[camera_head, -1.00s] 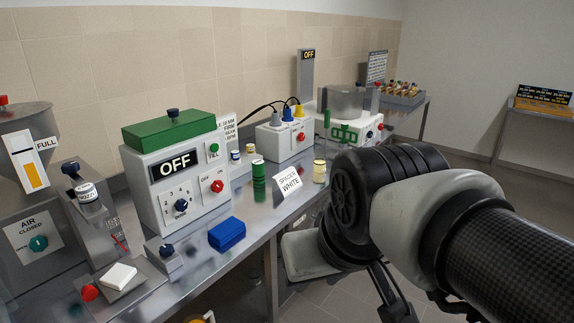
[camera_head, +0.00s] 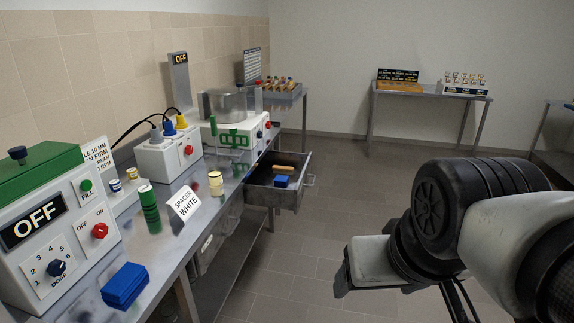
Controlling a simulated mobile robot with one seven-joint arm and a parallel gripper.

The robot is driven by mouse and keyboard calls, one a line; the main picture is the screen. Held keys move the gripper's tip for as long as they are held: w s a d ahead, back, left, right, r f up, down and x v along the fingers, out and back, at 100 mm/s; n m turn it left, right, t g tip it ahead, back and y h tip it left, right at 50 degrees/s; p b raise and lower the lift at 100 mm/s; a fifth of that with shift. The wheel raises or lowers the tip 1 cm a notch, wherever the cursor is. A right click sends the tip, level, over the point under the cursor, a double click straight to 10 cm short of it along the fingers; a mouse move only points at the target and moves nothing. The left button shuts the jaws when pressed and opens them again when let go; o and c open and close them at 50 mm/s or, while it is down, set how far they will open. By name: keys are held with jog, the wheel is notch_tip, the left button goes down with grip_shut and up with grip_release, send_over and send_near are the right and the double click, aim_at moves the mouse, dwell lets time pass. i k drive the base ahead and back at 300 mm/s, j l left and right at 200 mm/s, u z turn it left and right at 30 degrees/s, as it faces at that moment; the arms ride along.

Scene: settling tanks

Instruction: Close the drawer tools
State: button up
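The drawer (camera_head: 262,192) is a grey metal box under the worktop, pulled out to the right, with its handle (camera_head: 309,180) on the right-hand front. Inside it lie a blue block (camera_head: 283,181) and a tan, handle-like piece (camera_head: 284,167). No label reading "tools" can be made out on it. My gripper (camera_head: 343,285) is at the lower middle right, nearer to the camera than the drawer and apart from it. My own wrist hides part of it, and its fingers are too unclear to tell whether they are open.
The steel bench (camera_head: 192,236) runs along the left, holding the OFF box (camera_head: 38,235), a blue block (camera_head: 124,286), a green-striped cylinder (camera_head: 149,208) and the SPACER WHITE sign (camera_head: 184,202). The tiled floor (camera_head: 310,245) is clear. A side table (camera_head: 420,94) stands at the back wall.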

aim_at(259, 189)
jog(key=i+l+u, duration=0.5)
jog(key=i+l, duration=1.05)
jog(key=i+j+u, duration=0.15)
jog(key=i+u, duration=0.15)
jog(key=i, duration=0.15)
jog(key=i+u, duration=0.35)
jog(key=i+j, duration=0.05)
jog(key=i, duration=0.05)
